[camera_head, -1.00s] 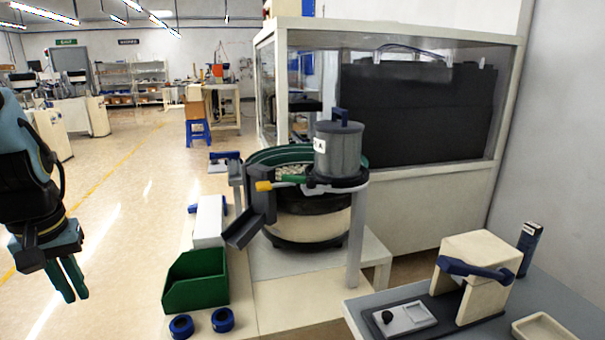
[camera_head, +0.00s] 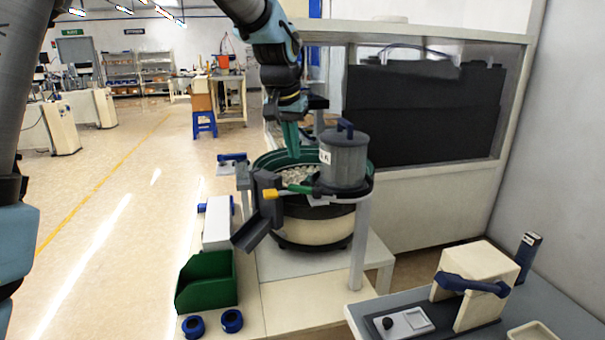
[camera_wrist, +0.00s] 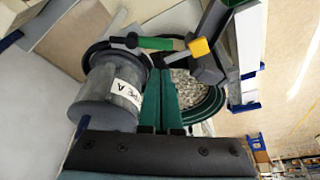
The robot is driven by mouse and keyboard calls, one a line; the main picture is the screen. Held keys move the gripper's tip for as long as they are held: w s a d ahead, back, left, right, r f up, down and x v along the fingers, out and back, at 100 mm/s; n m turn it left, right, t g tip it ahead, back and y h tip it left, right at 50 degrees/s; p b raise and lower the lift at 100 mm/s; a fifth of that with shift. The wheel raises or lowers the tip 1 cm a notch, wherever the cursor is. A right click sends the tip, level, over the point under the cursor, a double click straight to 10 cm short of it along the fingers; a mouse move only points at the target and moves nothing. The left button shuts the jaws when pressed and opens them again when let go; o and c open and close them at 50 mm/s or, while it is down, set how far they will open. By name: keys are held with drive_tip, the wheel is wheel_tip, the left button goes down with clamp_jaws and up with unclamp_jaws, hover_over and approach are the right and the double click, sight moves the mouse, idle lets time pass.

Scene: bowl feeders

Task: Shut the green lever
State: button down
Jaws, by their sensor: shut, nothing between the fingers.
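The green lever (camera_head: 299,188) is a short green handle at the base of the grey hopper, on the front side of the bowl feeder. In the wrist view the green lever (camera_wrist: 156,43) points right from a dark stem, just beyond my fingertips. The hopper (camera_head: 343,158) is a lidded cylinder, labelled in the wrist view (camera_wrist: 108,92). My gripper (camera_head: 293,157) has teal fingers pressed together and empty, pointing down over the bowl, above and behind the lever. In the wrist view the fingers (camera_wrist: 161,72) lie beside the hopper, apart from the lever as far as I can tell.
A yellow block (camera_head: 271,194) and a dark chute (camera_head: 258,228) stand left of the lever. The feeder bowl (camera_head: 270,162) holds small pale parts. A green bin (camera_head: 207,285) sits lower left. A glazed cabinet (camera_head: 420,190) stands behind.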

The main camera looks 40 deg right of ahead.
sight(309, 192)
drive_tip(key=shift+s+d+r, duration=0.2)
drive_tip(key=shift+s+d, duration=0.05)
drive_tip(key=shift+d, duration=0.2)
drive_tip(key=p+x, duration=0.3)
drive_tip(key=x, duration=0.7)
